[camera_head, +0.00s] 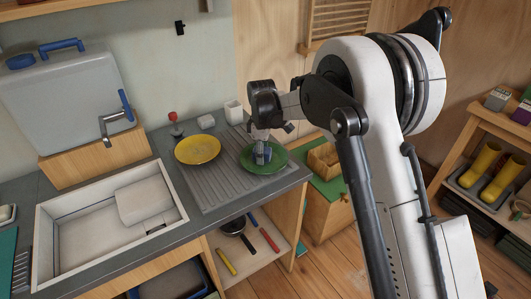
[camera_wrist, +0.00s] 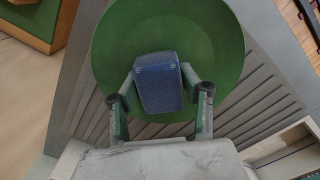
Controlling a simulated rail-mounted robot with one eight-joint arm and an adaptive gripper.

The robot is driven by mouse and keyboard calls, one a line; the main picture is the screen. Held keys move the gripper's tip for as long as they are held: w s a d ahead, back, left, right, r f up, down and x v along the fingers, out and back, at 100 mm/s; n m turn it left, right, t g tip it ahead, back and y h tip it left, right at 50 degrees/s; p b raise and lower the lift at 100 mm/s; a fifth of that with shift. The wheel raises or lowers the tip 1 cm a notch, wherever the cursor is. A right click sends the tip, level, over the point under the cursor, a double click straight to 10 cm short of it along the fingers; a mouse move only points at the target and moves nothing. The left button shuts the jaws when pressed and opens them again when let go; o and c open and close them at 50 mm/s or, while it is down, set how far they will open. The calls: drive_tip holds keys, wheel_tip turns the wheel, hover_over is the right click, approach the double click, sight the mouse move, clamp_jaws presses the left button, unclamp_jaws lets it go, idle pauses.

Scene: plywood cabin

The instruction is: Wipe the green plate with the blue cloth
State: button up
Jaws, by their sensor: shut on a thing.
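The green plate (camera_head: 275,163) lies on the ridged drainboard, near the right end of the counter. It fills the upper middle of the wrist view (camera_wrist: 215,45). The blue cloth (camera_wrist: 158,82) looks like a folded block between my fingers and shows over the plate. My gripper (camera_wrist: 160,95) is shut on the blue cloth. In the head view my gripper (camera_head: 262,150) points down over the plate's left part and hides some of it. I cannot tell whether the cloth touches the plate.
A yellow plate (camera_head: 197,149) lies left of the green plate. A white cup (camera_head: 233,112) and a small white bowl (camera_head: 206,121) stand behind. The white sink (camera_head: 75,252) with a tap (camera_head: 112,124) is at left. The counter's right edge is close to the green plate.

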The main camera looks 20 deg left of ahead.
sight(268, 155)
drive_tip(key=shift+s+d+b, duration=0.4)
drive_tip(key=shift+s+d, duration=0.45)
drive_tip(key=shift+d, duration=0.2)
drive_tip(key=r, duration=0.2)
drive_tip(key=r+p, duration=0.1)
drive_tip(key=shift+s+d+r, duration=0.25)
drive_tip(key=shift+s+r, duration=0.05)
drive_tip(key=shift+r+p, duration=0.85)
drive_tip(key=shift+r, duration=1.55)
